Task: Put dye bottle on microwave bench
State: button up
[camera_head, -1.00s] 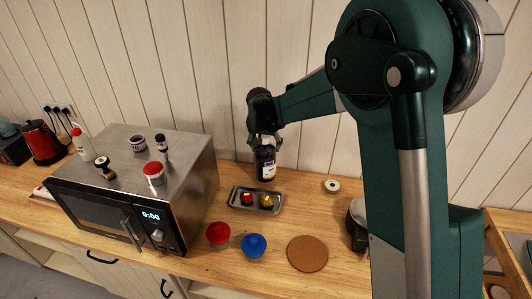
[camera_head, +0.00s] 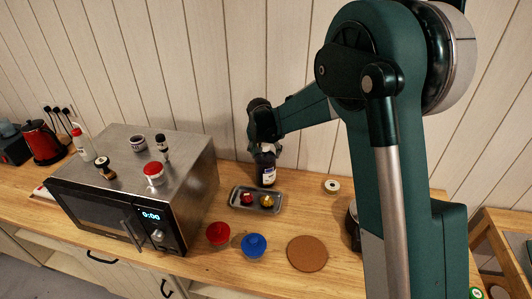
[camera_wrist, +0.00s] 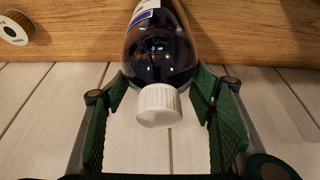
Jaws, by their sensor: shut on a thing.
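The dye bottle (camera_head: 266,172) is dark, with a blue-and-white label and a white cap that shows in the wrist view (camera_wrist: 158,105). My gripper (camera_head: 264,149) is shut on its upper part from above, one finger on each side. The bottle hangs about upright just behind the small grey tray, at or just above the wooden microwave bench (camera_head: 205,262). I cannot tell whether its base touches the wood. The gripper fingers also show in the wrist view (camera_wrist: 160,92). The microwave (camera_head: 130,190) stands on the bench at left.
The grey tray (camera_head: 234,205) holds a red and a yellow item. A red bowl (camera_head: 217,234), a blue bowl (camera_head: 253,246) and a cork mat (camera_head: 307,253) lie in front. A ribbon spool (camera_head: 331,186) sits at right. Small containers stand on the microwave. A red kettle (camera_head: 41,143) is far left.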

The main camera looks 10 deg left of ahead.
aim_at(265, 145)
jog(key=shift+f, duration=0.1)
jog(key=o, duration=1.7)
jog(key=shift+o, duration=0.2)
jog(key=shift+v, duration=6.15)
